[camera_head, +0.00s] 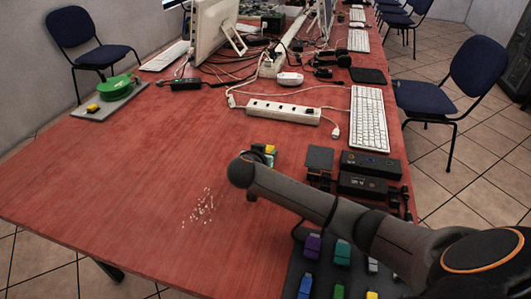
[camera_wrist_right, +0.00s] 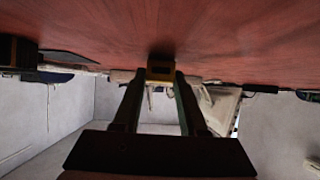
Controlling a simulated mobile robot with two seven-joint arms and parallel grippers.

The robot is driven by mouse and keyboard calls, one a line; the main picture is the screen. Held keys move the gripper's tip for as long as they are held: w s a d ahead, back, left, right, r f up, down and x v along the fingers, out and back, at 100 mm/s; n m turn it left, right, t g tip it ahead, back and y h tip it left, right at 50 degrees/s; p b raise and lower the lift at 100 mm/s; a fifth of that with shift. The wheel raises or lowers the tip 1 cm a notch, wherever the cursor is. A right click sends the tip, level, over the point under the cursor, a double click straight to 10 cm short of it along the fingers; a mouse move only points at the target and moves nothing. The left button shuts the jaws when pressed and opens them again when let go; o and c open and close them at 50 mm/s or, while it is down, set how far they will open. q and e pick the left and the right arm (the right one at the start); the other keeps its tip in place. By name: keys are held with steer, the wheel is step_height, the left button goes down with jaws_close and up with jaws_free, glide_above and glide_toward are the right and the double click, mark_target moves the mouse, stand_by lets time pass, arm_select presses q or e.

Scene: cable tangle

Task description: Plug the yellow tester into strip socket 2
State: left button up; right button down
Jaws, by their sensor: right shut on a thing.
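My right gripper (camera_head: 264,158) is low over the red table, mostly hidden behind its own wrist. A yellow bit of the yellow tester (camera_head: 270,149) shows at its tip. In the right wrist view the two fingers of my right gripper (camera_wrist_right: 161,80) are shut on the yellow tester (camera_wrist_right: 160,72), close to the table surface. The white power strip (camera_head: 283,111) lies flat beyond the gripper, apart from it, with several sockets in a row along its top. The socket numbers are too small to read. My left gripper is not in view.
Dark boxes (camera_head: 371,165) and a black tray (camera_head: 296,277) of coloured plugs are at the right. A white keyboard (camera_head: 369,119), mouse (camera_head: 289,78) and cables lie around the strip. A green round thing (camera_head: 116,88) sits far left. The table's left half is mostly clear.

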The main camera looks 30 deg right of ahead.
steer(key=shift+r+p, duration=1.25)
steer(key=shift+r, duration=0.3)
step_height(320, 180, up, 2)
steer(key=shift+p, duration=0.95)
steer(key=shift+r+p, duration=0.75)
steer(key=shift+r, duration=0.1)
steer(key=c, duration=1.1)
jaws_free()
steer(key=c, duration=0.4)
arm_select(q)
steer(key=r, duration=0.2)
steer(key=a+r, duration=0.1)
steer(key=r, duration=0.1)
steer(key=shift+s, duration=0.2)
arm_select(e)
jaws_close()
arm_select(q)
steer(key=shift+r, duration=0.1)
